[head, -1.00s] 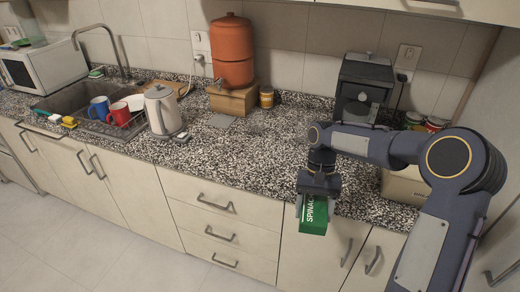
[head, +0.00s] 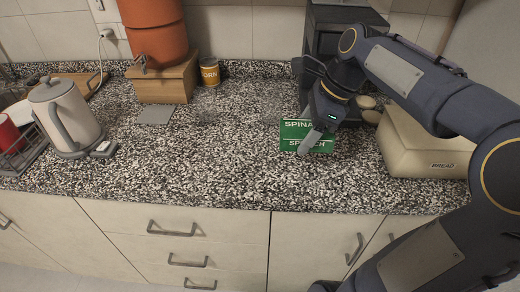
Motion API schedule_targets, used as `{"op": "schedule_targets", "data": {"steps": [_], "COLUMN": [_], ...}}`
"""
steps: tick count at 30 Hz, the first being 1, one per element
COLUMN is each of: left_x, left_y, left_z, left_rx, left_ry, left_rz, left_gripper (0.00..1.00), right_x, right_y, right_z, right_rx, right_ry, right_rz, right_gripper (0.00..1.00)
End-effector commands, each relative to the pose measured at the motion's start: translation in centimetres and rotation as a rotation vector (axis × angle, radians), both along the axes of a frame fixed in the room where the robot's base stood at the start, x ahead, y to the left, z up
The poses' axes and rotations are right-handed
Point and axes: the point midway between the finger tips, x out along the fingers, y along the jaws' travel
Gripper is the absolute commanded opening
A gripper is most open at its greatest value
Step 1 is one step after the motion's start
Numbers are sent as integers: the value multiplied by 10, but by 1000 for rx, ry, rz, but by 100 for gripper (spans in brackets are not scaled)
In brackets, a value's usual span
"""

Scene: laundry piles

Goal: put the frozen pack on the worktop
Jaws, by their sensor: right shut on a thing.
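The frozen pack (head: 293,130) is a green box with white lettering that reads in part "SPINA". It is at the worktop (head: 215,180), a speckled black and white counter, right of the middle. My right gripper (head: 314,138) is shut on the pack, with a grey finger across its front. The pack appears low over the counter or touching it; I cannot tell which. The gripper covers part of the pack. My left gripper is not in view.
A cream bread bin (head: 425,150) stands right of the pack and a dark appliance (head: 330,45) behind it. A corn can (head: 209,72), an orange dispenser (head: 155,35) on a wooden stand and a kettle (head: 65,115) stand to the left. The counter's front middle is clear.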

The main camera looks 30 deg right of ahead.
Motion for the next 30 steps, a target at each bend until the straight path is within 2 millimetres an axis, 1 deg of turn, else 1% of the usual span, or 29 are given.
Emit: {"op": "schedule_targets", "data": {"steps": [1, 4, 7, 9, 12, 17, 19, 21, 24, 27, 30], "left_x": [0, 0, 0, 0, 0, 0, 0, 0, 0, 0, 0], "left_y": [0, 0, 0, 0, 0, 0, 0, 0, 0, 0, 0], "left_z": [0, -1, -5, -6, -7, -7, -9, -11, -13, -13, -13], "left_rx": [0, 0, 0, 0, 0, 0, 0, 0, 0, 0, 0], "left_ry": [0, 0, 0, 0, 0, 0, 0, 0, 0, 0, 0], "left_rz": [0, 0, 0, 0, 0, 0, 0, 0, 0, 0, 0], "left_gripper": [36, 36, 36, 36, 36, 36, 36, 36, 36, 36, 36], "right_x": [12, 33, 46, 54, 62, 68, 73, 73, 73, 73, 73], "right_y": [8, 21, 29, 34, 39, 43, 46, 45, 45, 45, 45], "right_z": [-7, -17, -39, -50, -60, -69, -77, -89, -102, -106, -105], "right_rx": [2, 3, 2, 2, 0, 0, 2, 0, 0, -1, -1], "right_ry": [2, 0, 2, 1, 0, -2, 1, 1, 0, -2, -3], "right_rz": [6, 6, 3, 4, 2, 3, 4, 0, 1, 2, 2], "right_gripper": [32, 32, 32, 32, 32, 32, 32, 32, 32, 32, 32]}}
